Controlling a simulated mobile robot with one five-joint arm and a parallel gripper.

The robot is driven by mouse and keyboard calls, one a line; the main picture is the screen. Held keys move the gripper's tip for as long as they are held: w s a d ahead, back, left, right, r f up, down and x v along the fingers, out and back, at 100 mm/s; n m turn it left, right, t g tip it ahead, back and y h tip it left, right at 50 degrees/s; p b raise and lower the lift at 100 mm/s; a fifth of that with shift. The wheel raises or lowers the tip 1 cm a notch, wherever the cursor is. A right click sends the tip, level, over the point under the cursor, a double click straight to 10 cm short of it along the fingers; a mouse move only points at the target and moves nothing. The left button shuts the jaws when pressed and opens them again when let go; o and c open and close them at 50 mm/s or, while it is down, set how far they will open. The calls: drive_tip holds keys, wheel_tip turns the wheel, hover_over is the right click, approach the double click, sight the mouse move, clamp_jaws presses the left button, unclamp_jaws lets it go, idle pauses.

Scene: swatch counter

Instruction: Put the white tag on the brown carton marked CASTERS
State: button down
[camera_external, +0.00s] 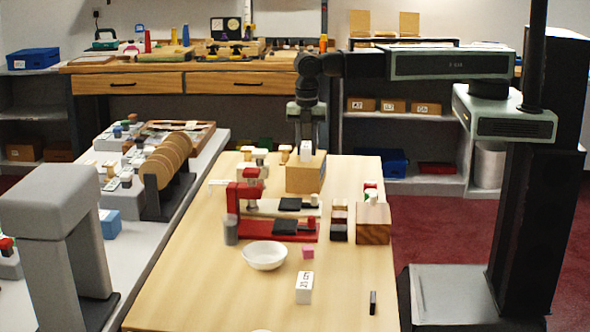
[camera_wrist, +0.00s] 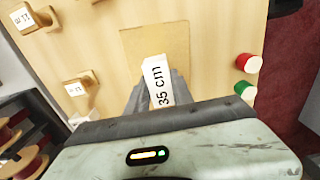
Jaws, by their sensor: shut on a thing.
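My gripper (camera_external: 305,145) hangs fingers-down over a tan wooden block (camera_external: 305,178) at the back of the wooden table. It is shut on a white piece (camera_wrist: 158,80) marked "35 cm", upright between the fingers (camera_wrist: 157,90). The white piece also shows in the external view just above the block's top. The block's top shows as a tan square in the wrist view (camera_wrist: 140,40). I cannot tell whether the piece touches the block. No carton with readable CASTERS lettering shows. Small brown cartons (camera_external: 393,106) stand on a back shelf, their labels too small to read surely.
A red and grey press-like device (camera_external: 250,205), a white bowl (camera_external: 265,256), a pink cube (camera_external: 308,252) and another marked white block (camera_external: 304,288) stand nearer on the table. A brown wooden block (camera_external: 373,223) is at right. The front right of the table is mostly clear.

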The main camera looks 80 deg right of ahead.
sight(307, 144)
drive_tip(key=c, duration=1.1)
unclamp_jaws()
wheel_tip(307, 144, up, 12)
drive_tip(key=p, duration=1.2)
drive_tip(key=shift+r, duration=0.2)
drive_tip(key=s+d+m, duration=0.3)
drive_tip(key=d+m, duration=0.6)
drive_tip(key=d, duration=0.1)
drive_tip(key=s+d+m, duration=0.3)
drive_tip(key=d+m, duration=0.6)
drive_tip(key=d, duration=0.2)
